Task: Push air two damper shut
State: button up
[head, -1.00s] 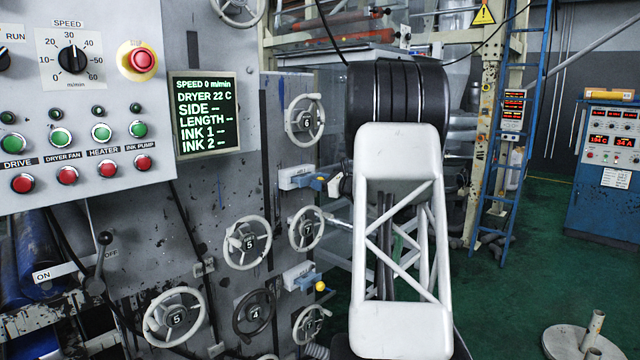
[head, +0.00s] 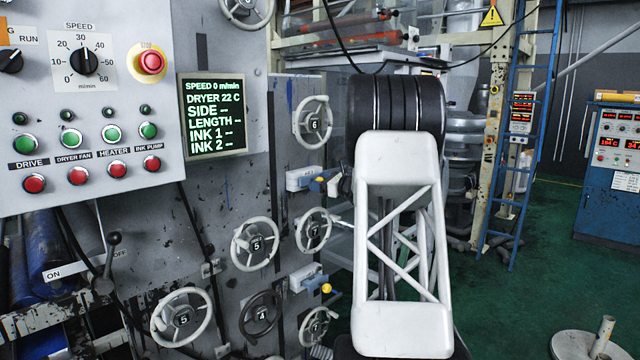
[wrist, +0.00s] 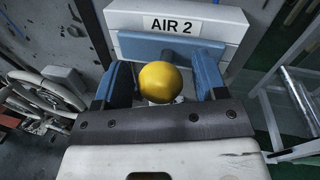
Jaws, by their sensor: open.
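The air two damper shows in the wrist view as a white housing (wrist: 222,17) labelled AIR 2, with a blue plate (wrist: 150,45) and a yellow ball knob (wrist: 165,83). My gripper (wrist: 163,72) is open, with one blue finger on each side of the knob. Gaps show between the fingers and the knob. I cannot tell how far the damper is pushed in.
Another damper with a yellow knob (head: 326,288) sits below on the same grey machine side. Several numbered handwheels (head: 255,244) stick out around it. The control panel (head: 85,120) is at the left. A blue ladder (head: 520,150) and green floor are at the right.

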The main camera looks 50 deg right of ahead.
jog(key=shift+s, duration=0.1)
jog(key=s+d, duration=0.1)
jog(key=s, duration=0.6)
jog(key=shift+s+d, duration=0.25)
dwell(0.6)
